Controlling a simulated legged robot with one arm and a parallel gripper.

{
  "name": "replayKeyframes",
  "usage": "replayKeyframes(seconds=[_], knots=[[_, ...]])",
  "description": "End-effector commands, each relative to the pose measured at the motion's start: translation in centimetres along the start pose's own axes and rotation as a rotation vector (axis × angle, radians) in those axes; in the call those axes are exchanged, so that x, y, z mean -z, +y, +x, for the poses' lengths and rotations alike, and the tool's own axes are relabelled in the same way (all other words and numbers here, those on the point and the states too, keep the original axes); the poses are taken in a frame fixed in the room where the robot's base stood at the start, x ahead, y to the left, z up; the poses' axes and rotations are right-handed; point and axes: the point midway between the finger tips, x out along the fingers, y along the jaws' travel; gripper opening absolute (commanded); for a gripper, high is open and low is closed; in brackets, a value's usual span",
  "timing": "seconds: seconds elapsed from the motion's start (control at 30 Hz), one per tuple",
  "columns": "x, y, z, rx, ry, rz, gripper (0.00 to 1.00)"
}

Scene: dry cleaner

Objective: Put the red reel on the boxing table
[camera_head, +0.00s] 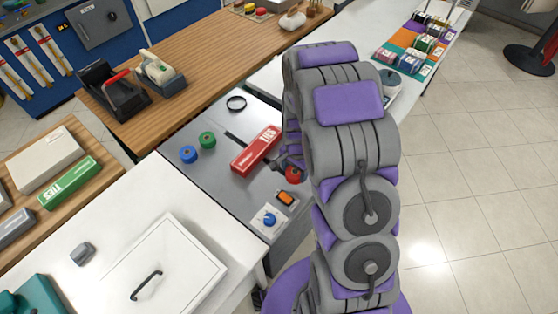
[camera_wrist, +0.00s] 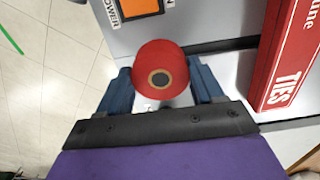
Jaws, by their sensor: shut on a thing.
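The red reel (camera_head: 293,174) shows beside my arm at the right edge of a grey metal-topped unit (camera_head: 226,180). In the wrist view the reel (camera_wrist: 148,62) is a red disc with a dark centre, between the two blue fingers of my gripper (camera_wrist: 162,80). My gripper (camera_head: 291,157) is shut on it; I cannot tell whether the reel touches the surface below. A wooden-topped table (camera_head: 185,75) behind the grey unit carries tape dispensers. Another wooden top (camera_head: 98,193) at left carries boxes. I cannot tell which table is the boxing table.

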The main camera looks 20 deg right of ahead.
Motion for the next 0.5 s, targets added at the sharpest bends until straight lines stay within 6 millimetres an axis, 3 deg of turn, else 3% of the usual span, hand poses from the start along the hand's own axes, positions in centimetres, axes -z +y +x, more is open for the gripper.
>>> replayKeyframes(seconds=[0.2, 0.5], knots=[[0.6, 3.8, -0.4, -0.002, -0.001, 0.002, 0.30], [0.8, 5.6, -0.5, -0.002, 0.000, -0.002, 0.30]])
